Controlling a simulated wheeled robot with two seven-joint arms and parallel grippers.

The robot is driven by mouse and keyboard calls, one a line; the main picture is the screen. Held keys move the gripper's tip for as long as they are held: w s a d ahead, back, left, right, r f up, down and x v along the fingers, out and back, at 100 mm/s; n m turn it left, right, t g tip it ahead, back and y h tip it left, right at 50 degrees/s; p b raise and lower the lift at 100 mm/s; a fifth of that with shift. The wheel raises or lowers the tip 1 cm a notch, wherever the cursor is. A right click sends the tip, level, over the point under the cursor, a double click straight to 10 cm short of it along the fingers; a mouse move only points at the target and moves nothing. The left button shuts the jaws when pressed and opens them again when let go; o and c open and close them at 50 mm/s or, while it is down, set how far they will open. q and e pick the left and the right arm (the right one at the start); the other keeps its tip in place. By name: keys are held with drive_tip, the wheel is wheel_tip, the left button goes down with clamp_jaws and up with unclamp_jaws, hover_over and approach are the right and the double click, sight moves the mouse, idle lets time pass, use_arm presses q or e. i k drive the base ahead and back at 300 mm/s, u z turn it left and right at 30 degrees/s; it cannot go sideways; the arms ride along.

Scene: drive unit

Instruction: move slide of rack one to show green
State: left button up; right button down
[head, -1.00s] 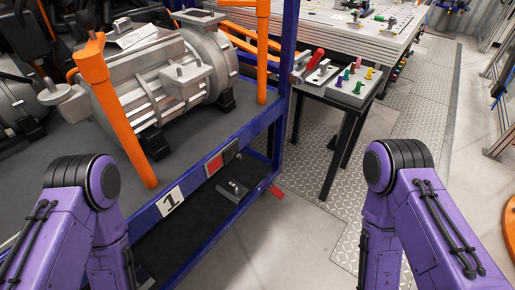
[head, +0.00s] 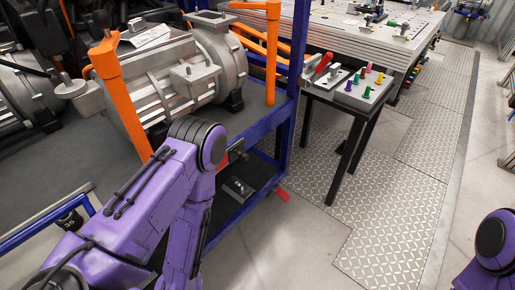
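Rack one (head: 264,127) is a blue frame with a grey deck at the left. Its slide (head: 237,152) sits on the front rail. My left arm stands in front of the rail and covers the number plate and part of the slide. A small patch of red (head: 222,163) shows beside the arm; no green is visible. My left arm bends down along the rack front, and its gripper is out of view. Only a purple joint of my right arm shows at the lower right corner; its gripper is out of view too.
A large grey motor (head: 180,75) stands on the rack between orange posts (head: 272,55). A small black table (head: 345,120) with coloured pegs stands beyond the rack's right end.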

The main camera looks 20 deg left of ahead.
sight(237, 151)
drive_tip(key=i, duration=0.95)
drive_tip(key=u, duration=1.75)
